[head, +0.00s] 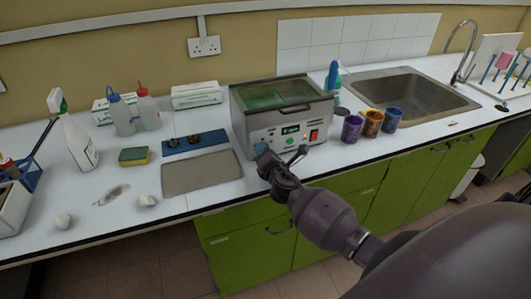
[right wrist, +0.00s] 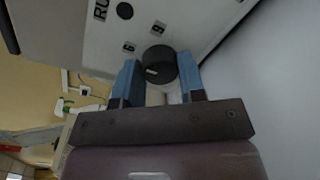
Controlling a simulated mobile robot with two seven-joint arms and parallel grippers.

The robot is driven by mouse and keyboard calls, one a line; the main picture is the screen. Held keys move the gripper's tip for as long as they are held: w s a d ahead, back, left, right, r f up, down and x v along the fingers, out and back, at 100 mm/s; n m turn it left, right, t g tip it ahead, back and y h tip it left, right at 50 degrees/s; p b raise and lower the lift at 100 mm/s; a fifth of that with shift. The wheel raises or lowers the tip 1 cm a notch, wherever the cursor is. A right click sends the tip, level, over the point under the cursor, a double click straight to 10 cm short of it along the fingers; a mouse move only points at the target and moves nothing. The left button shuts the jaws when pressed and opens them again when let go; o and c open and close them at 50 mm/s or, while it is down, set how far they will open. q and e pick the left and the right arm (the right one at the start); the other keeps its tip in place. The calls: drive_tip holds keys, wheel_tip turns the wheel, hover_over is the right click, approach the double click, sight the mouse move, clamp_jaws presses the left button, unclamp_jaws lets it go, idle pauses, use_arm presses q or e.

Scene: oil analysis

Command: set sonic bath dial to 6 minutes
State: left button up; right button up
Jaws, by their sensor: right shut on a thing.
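The sonic bath (head: 246,131) is a grey box with a greenish lid, a lit green display and a red switch on its front. My right gripper (head: 265,154) is at the lower left of that front and covers the dial in the head view. In the right wrist view the black round dial (right wrist: 161,64) sits between the two blue fingers of my right gripper (right wrist: 159,70), which is shut on it. A pale mark shows on the dial. Printed numbers are visible beside it; their relation to the mark is hard to tell. My left gripper is not in view.
Purple (head: 352,129), orange (head: 373,123) and blue (head: 392,119) cups stand right of the bath, before the sink (head: 411,93). The counter's front edge is close below my gripper.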

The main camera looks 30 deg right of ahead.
drive_tip(key=o, duration=0.9)
drive_tip(key=v, duration=1.1)
